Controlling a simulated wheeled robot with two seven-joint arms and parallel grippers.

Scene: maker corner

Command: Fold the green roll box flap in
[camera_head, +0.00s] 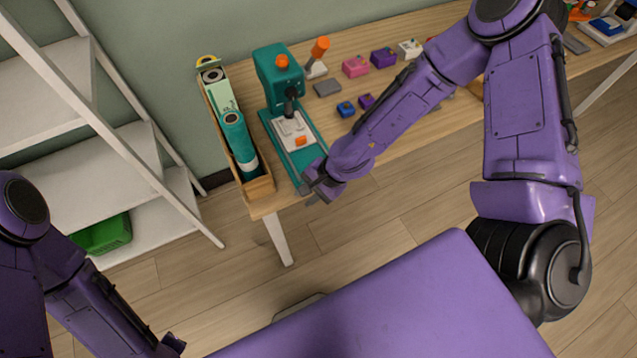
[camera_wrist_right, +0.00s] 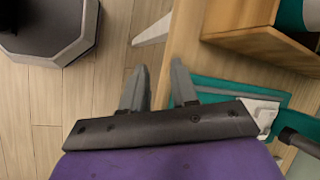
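A pale green box (camera_head: 220,93) with a dark round end stands in a narrow wooden tray (camera_head: 261,187) at the table's left end. A teal roll (camera_head: 236,139) lies in front of it in the same tray. I cannot make out a flap on the green box. My right gripper (camera_head: 315,188) is at the table's front edge, right of the tray and near the teal press base. In the right wrist view its two grey fingers (camera_wrist_right: 159,66) are apart with nothing between them. My left gripper (camera_head: 172,346) is low at the left, its fingers unclear.
A teal press (camera_head: 277,74) stands right of the tray, with a white plate (camera_head: 294,132) on its base. Several small coloured blocks, such as a pink one (camera_head: 355,67), lie farther right. A white shelf (camera_head: 75,192) with a green basket (camera_head: 103,235) stands left. Floor before the table is clear.

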